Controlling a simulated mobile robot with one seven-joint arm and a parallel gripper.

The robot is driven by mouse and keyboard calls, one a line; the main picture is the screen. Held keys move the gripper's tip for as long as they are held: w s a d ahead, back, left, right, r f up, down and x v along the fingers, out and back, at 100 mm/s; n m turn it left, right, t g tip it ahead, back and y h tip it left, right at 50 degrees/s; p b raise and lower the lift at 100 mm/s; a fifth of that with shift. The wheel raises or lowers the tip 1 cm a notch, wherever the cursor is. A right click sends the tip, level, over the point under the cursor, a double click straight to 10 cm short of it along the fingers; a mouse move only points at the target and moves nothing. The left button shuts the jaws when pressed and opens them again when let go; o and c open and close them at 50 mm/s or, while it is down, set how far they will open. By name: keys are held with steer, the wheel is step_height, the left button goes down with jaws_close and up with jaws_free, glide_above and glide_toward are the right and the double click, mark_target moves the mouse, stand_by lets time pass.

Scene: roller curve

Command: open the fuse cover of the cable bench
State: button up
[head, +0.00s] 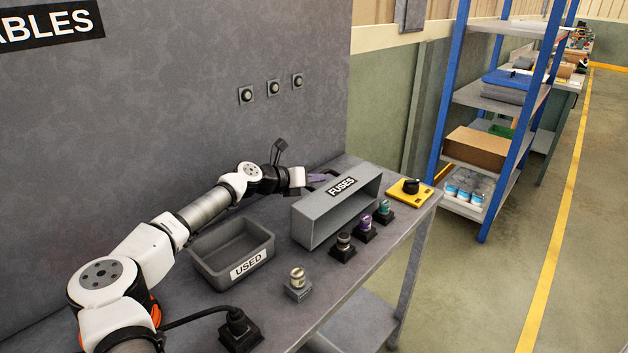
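The fuse cover (322,205) is a grey box-like piece with a "FUSES" label, at the middle of the bench (290,320) in the head view. Its long side facing me looks hollow or recessed. I cannot tell how it is hinged or whether it stands open. My gripper (326,177) is at the far left end of the cover, close behind its upper edge. A small purple patch shows at the fingers; I cannot tell what it is. The fingertips are partly hidden and small, so contact and opening are unclear.
A grey "USED" bin (222,268) stands left of the cover, under my arm. Several connectors on black bases stand in front, such as a purple one (365,224). A small post (298,278) and a yellow plate with a black knob (410,187) flank them. A wall rises behind.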

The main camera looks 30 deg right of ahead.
steer(key=o, duration=0.4)
steer(key=b+v, duration=0.4)
steer(key=v, duration=1)
steer(key=shift+d, duration=0.1)
